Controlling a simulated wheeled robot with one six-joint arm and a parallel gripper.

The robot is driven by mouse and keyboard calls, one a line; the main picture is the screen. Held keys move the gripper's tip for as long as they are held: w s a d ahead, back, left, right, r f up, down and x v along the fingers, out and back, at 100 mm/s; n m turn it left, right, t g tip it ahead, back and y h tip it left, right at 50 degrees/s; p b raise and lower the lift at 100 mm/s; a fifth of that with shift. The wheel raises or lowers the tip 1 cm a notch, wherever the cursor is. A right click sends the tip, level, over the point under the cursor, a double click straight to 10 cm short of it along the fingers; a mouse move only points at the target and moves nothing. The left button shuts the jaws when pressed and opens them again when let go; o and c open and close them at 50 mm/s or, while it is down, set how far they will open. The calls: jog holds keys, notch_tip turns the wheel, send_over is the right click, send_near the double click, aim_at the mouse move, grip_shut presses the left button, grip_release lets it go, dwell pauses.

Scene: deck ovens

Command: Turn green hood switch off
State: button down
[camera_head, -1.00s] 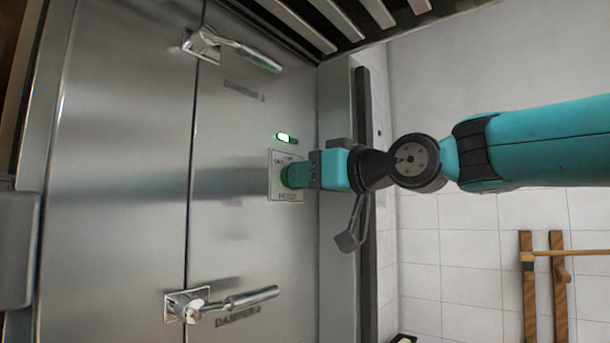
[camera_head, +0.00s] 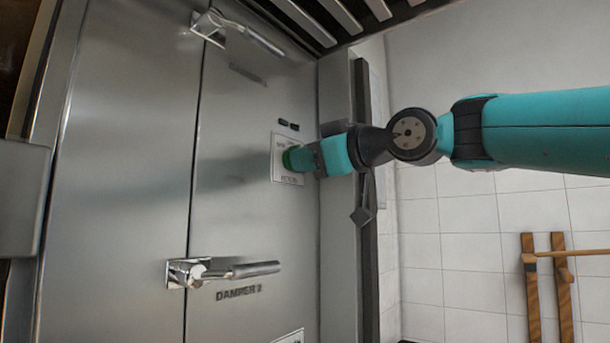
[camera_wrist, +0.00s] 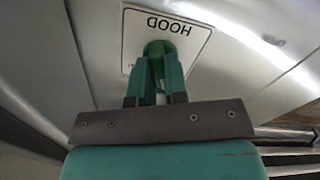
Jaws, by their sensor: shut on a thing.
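The green hood switch (camera_head: 291,158) is a round knob on a white plate (camera_head: 288,178) marked HOOD, on the steel oven front. In the wrist view the green knob (camera_wrist: 160,48) shows between the fingertips, below the upside-down word HOOD. My gripper (camera_head: 298,158) is shut on the knob, and its fingers (camera_wrist: 158,75) hide part of it. The small indicator (camera_head: 289,125) above the plate is dark.
Two metal damper handles (camera_head: 240,33) (camera_head: 222,271) stick out above and below the switch on the panel. A grey post (camera_head: 345,200) stands just right of the panel. Wooden racks (camera_head: 545,285) hang on the tiled wall at right.

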jog(key=shift+n+b, duration=1.35)
jog(key=shift+n, duration=0.65)
jog(key=shift+d, duration=0.1)
jog(key=c, duration=1.1)
grip_release()
jog(key=shift+c, duration=0.2)
jog(key=b+v, duration=0.5)
jog(key=v, duration=1.2)
jog(key=shift+s+d+f, duration=0.1)
jog(key=shift+f, duration=0.05)
